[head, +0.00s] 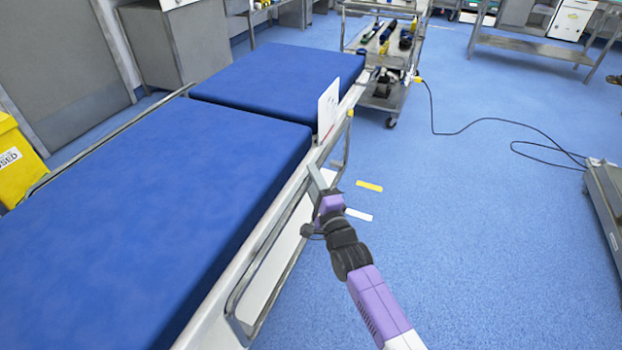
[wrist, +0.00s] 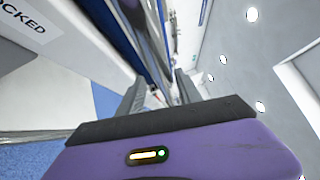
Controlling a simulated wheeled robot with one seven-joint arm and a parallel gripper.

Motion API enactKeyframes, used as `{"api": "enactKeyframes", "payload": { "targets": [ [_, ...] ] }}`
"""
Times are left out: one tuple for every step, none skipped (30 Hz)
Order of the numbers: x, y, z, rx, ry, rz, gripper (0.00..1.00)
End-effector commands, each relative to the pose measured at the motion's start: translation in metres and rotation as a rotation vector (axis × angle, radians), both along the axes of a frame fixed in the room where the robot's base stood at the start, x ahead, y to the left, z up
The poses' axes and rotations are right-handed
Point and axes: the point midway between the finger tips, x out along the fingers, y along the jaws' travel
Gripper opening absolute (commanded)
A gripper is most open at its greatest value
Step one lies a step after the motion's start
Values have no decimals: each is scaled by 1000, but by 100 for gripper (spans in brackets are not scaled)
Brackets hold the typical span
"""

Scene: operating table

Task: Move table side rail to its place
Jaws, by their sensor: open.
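The operating table (head: 130,170) has blue mattress sections and a pale frame. Its metal side rail (head: 262,247) runs along the table's right side, below the mattress top, with a rounded corner at the near end. My gripper (head: 316,178) is beside the table's right edge, near the far part of that rail. In the wrist view my gripper (wrist: 161,92) shows two grey fingers apart, with no object clearly held between them. Whether the fingers touch the rail cannot be told. A white panel with lettering ending in "OCKED" (wrist: 30,20) is close at the upper left.
An upright white plate (head: 328,108) stands at the table's right edge. A trolley (head: 385,60) with tools stands beyond the table. A black cable (head: 480,122) lies across the floor. Yellow (head: 369,186) and white floor strips lie beside my arm. Floor to the right is mostly clear.

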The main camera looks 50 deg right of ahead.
Motion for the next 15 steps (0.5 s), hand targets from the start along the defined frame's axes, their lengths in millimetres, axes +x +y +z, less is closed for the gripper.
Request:
{"api": "enactKeyframes", "payload": {
  "targets": [
    [-5,3,-1,1,2,0,41],
    [-8,4,-2,1,3,0,41],
    [-13,7,-3,1,3,0,41],
    [-18,9,-4,2,4,1,41],
    [-22,11,-5,2,5,0,41],
    [-28,14,-5,2,5,1,41],
    [-33,17,-7,2,5,1,41],
    [-37,19,-7,2,5,2,41],
    [-43,22,-8,1,6,2,41],
    [-47,24,-8,1,5,2,41],
    [-50,25,-9,1,6,2,41],
    [-55,27,-10,1,6,2,41],
    [-57,29,-11,1,6,2,41],
    [-60,30,-11,1,6,2,41],
    [-63,31,-12,2,6,1,41]
  ]
}}
